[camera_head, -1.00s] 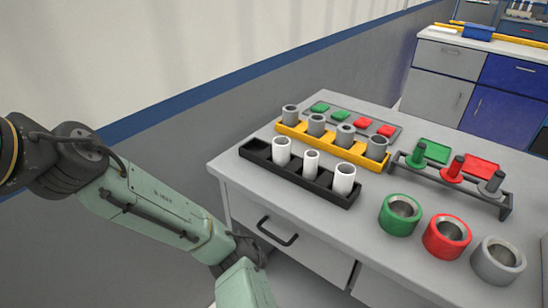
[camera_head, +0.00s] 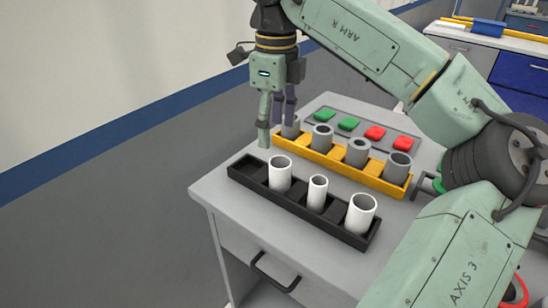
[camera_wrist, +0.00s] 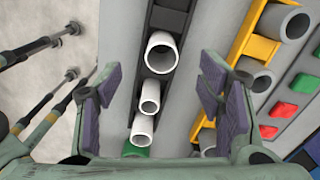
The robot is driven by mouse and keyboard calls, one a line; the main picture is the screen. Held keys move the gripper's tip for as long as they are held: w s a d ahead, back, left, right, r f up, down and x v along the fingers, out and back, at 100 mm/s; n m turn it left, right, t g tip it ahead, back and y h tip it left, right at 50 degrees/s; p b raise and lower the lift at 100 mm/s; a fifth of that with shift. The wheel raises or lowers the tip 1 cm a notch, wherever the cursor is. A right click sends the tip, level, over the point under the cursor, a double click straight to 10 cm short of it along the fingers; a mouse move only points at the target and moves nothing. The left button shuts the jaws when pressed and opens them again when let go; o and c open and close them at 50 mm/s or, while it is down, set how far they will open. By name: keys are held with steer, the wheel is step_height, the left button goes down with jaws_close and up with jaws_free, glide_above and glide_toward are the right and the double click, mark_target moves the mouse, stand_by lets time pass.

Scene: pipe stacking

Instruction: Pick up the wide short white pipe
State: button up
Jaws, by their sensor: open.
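Three white pipes stand upright in a black tray (camera_head: 237,172). The left one (camera_head: 280,174) is wide, the middle one (camera_head: 317,193) is narrow, and the right one (camera_head: 361,214) is wide. The two wide ones look close in height; I cannot tell which is shorter. My gripper (camera_head: 277,128) points down, open and empty, above and behind the left pipe, near the yellow tray's left end. In the wrist view my gripper's fingers (camera_wrist: 158,82) are spread, with the left pipe (camera_wrist: 162,52) and middle pipe (camera_wrist: 150,97) seen between them; the right pipe (camera_wrist: 143,128) is lower.
A yellow tray (camera_head: 373,183) with several grey pipes stands right behind the black tray, close to my fingers. Behind it lies a panel with green (camera_head: 349,123) and red (camera_head: 376,133) pads. The black tray's leftmost slot is empty. My arm hides the table's right side.

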mark_target(279, 162)
steer(key=shift+w+d, duration=0.25)
steer(key=shift+d, duration=0.1)
step_height(279, 162, down, 5)
steer(key=shift+s+f, duration=0.15)
steer(key=shift+f, duration=0.05)
steer(key=f, duration=0.1)
steer(key=f+p, duration=0.1)
steer(key=f, duration=0.2)
steer(key=shift+s+d, duration=0.15)
steer(key=shift+s, duration=0.1)
steer(key=shift+f, duration=0.65)
steer(key=shift+c, duration=0.4)
steer(key=c, duration=1.1)
steer(key=shift+r, duration=0.1)
steer(key=shift+c, duration=0.2)
